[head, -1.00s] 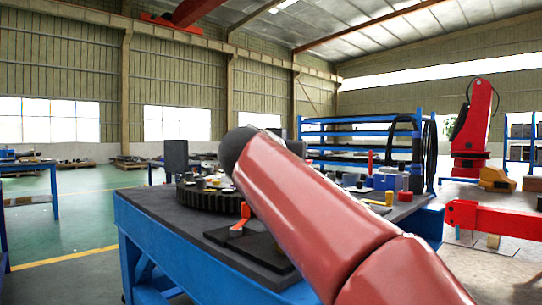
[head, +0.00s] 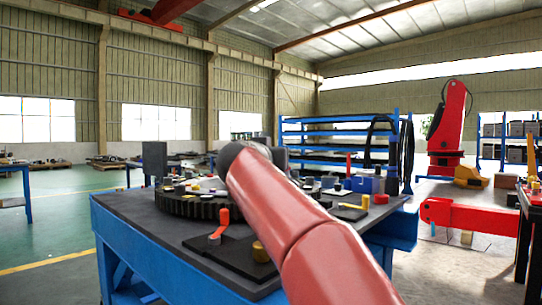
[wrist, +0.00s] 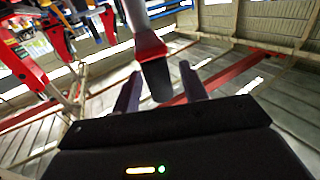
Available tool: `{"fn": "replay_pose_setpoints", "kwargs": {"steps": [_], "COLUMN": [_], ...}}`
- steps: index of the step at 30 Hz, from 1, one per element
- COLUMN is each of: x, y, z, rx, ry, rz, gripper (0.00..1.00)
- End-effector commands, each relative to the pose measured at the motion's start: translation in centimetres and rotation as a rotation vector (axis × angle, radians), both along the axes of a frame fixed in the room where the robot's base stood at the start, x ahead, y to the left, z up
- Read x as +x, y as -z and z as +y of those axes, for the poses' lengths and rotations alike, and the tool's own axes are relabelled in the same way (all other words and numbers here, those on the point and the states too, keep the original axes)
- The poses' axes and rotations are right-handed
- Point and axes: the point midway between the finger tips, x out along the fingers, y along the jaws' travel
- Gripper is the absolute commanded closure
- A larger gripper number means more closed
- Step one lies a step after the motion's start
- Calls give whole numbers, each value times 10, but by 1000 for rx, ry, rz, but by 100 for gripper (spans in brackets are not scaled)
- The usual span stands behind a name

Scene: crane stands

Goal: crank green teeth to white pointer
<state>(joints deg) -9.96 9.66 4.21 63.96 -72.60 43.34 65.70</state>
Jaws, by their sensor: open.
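A large black toothed wheel (head: 190,207) lies flat on the dark-topped workbench (head: 145,207) in the head view. I cannot make out green teeth or a white pointer; my red arm covers part of the bench. An orange-red upright piece (head: 224,217) with a flat foot stands in front of the wheel, perhaps a crank handle. A yellow knob (head: 260,252) stands on a black plate closer to me.
Small coloured parts and a blue box (head: 363,184) crowd the bench's far right. A blue rack (head: 335,133) stands behind, with a red machine (head: 448,125) at right. A red beam (head: 468,217) reaches in from the right. Green floor (head: 60,225) at left is open.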

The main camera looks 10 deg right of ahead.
Motion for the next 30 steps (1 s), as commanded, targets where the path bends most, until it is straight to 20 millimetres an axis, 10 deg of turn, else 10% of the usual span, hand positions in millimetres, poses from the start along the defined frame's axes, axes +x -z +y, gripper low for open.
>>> {"fn": "replay_pose_setpoints", "kwargs": {"steps": [10, 30], "x": [0, 21], "y": [0, -5], "z": [0, 20], "rx": [0, -3], "ry": [0, 302], "rz": [0, 1], "gripper": [100, 100]}}
